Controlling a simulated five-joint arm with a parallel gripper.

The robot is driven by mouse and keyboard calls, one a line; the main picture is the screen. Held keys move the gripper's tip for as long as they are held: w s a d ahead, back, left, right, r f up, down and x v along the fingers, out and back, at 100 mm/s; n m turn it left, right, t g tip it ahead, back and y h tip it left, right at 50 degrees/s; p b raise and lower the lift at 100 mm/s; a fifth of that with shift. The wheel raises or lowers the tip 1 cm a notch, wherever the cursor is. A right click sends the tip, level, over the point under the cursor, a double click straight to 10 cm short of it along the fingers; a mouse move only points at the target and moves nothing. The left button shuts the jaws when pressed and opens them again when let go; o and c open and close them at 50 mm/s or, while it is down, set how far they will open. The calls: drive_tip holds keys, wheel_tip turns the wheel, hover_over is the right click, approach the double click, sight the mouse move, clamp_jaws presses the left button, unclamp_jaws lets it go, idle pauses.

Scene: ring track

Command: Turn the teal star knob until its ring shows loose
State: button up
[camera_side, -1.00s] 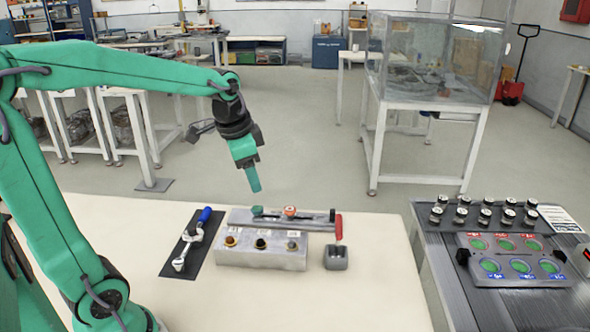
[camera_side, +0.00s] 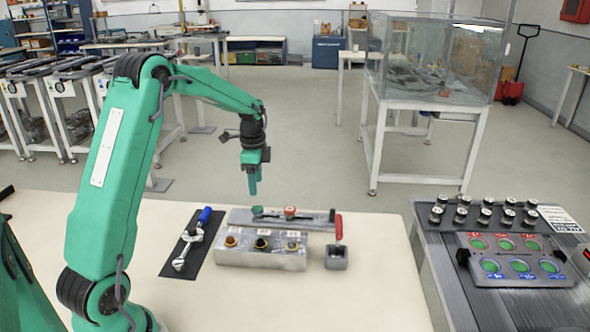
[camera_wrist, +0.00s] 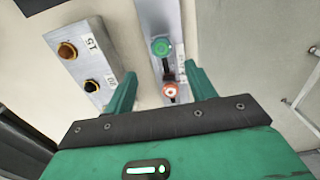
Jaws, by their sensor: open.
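The teal star knob (camera_side: 257,211) sits at the left part of a grey metal bar on the table. In the wrist view the teal knob (camera_wrist: 160,46) is beyond my fingertips, near the top of the bar. A red knob (camera_side: 290,211) sits beside it on the same bar, and in the wrist view it (camera_wrist: 170,90) lies between my fingers. My gripper (camera_side: 253,187) points down above the teal knob, apart from it. In the wrist view my gripper (camera_wrist: 158,78) is open and empty. The ring's marking is too small to read.
A metal block (camera_side: 262,256) with several sockets stands just in front of the bar. A blue-handled wrench (camera_side: 190,242) lies on a dark mat at left. The table front is clear.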

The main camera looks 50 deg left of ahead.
sight(257, 208)
drive_tip(key=shift+a+f, duration=0.2)
drive_tip(key=shift+f, duration=0.05)
drive_tip(key=shift+f, duration=0.1)
drive_tip(key=shift+f, duration=3.8)
drive_tip(key=shift+c, duration=0.2)
drive_tip(key=c, duration=0.9)
